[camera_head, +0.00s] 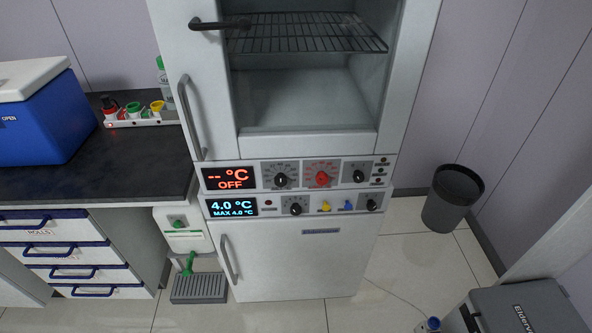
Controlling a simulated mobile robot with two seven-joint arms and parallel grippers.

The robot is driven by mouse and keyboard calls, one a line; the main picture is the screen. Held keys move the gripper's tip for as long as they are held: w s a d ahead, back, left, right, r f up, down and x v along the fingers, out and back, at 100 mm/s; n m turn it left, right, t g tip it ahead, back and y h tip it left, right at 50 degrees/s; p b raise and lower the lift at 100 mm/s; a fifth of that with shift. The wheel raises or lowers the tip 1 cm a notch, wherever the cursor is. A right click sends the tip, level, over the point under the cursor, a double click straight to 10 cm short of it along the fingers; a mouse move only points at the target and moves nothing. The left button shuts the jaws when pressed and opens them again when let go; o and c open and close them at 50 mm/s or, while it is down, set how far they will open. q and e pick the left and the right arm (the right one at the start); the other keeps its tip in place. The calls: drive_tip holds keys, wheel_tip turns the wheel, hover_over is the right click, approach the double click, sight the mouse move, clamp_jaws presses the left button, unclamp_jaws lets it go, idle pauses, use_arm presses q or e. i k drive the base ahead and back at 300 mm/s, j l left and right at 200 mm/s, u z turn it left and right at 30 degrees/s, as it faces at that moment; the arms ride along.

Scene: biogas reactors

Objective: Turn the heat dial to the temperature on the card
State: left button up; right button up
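A tall white cabinet has an upper control panel with a red display (228,178) reading "-- °C OFF". To its right are a black dial (281,180), a red dial (322,178) with a red scale around it, and another black dial (359,176). The dial scales are too small to read. The red one may be the heat dial; I cannot read its label. I see no card that I can make out. Neither of my grippers is in view.
A lower panel has a blue display (231,207) reading 4.0 °C and more knobs. The upper compartment shows a wire rack (305,34). A blue cooler (38,115) stands on the dark counter (100,181). A black bin (452,199) and grey case (527,308) are at right.

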sight(280, 180)
drive_tip(key=j, duration=0.85)
drive_tip(key=k+j+u, duration=0.1)
drive_tip(key=j, duration=0.8)
drive_tip(key=z, duration=1.6)
drive_tip(key=i+l, duration=0.35)
